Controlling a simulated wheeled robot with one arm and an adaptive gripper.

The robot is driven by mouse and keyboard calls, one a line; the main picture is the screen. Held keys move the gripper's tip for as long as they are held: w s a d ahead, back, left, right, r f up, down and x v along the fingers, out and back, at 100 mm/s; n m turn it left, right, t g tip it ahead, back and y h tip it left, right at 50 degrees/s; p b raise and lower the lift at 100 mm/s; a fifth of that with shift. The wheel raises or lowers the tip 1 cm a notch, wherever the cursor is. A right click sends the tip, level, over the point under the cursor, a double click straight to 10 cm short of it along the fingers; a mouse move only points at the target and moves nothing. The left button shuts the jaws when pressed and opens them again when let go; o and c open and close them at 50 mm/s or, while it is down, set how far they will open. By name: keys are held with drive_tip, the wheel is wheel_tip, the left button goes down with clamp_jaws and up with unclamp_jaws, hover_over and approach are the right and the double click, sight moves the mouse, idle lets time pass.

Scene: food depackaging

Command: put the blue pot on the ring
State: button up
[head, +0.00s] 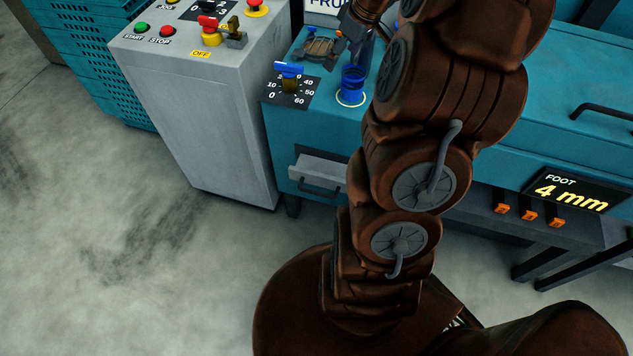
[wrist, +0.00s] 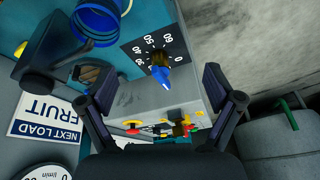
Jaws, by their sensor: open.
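The blue pot (head: 353,79) stands upright on the teal machine top. A pale ring (head: 350,104) shows around its foot, so the pot appears to stand within the ring; exact centring is hard to judge. The pot also shows at the upper left of the wrist view (wrist: 96,24), cut by the top edge. My gripper (head: 352,42) is above and behind the pot in the head view, partly hidden by my arm. In the wrist view my gripper (wrist: 160,86) has its two fingers wide apart with nothing between them, and the pot lies outside them.
A dial with a blue handle (head: 290,80) stands left of the pot. A round brown item (head: 317,47) lies behind it. A grey control box (head: 200,100) with buttons and a yellow-tagged switch stands further left. A "NEXT LOAD FRUIT" sign (wrist: 46,118) is near my gripper.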

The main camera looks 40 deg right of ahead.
drive_tip(key=s+a+r+g, duration=0.1)
drive_tip(key=s+a, duration=0.3)
drive_tip(key=a, duration=0.6)
drive_tip(key=s+a+r+g, duration=0.15)
drive_tip(key=s+a, duration=0.25)
drive_tip(key=a, duration=0.6)
drive_tip(key=s+a+f+m+g, duration=0.1)
drive_tip(key=s+a, duration=0.3)
drive_tip(key=s, duration=0.5)
drive_tip(key=s+a+f+m+g+h, duration=0.1)
drive_tip(key=s+a+g, duration=0.1)
drive_tip(key=s+a, duration=0.3)
drive_tip(key=s, duration=0.4)
drive_tip(key=shift+s+m+h, duration=0.3)
drive_tip(key=shift+s, duration=0.1)
